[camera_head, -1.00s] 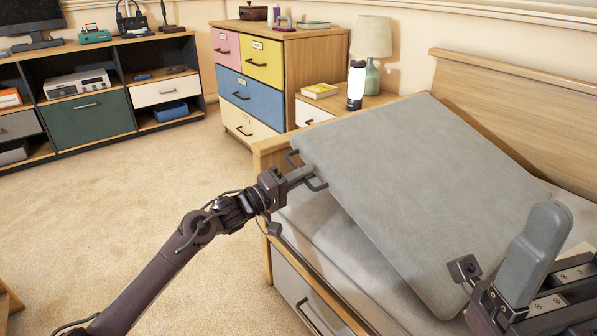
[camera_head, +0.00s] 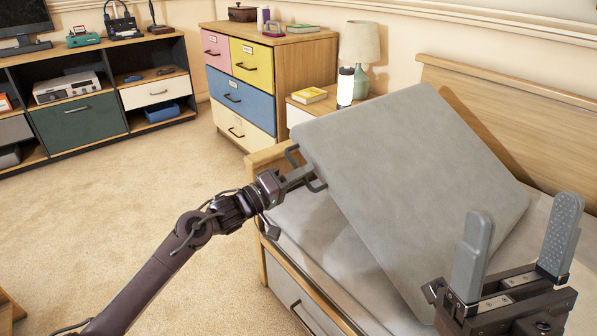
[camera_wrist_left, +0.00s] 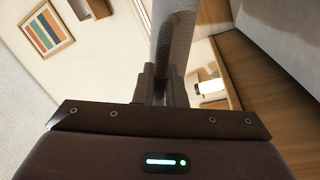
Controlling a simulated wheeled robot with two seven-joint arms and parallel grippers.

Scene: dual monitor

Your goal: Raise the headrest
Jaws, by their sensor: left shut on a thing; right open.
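The headrest (camera_head: 425,170) is a large grey padded panel on the bed, tilted up with its far edge toward the wooden headboard. My left gripper (camera_head: 302,178) is at that edge, shut on the handle. My right gripper (camera_head: 515,245) is open and empty, fingers pointing up, in front of the panel's lower right part.
The wooden headboard (camera_head: 500,105) stands behind the panel. A nightstand with a lamp (camera_head: 359,55), a lantern (camera_head: 345,88) and a yellow book (camera_head: 309,95) is beyond the bed. A coloured drawer chest (camera_head: 290,75) stands farther back. Carpet at left is clear.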

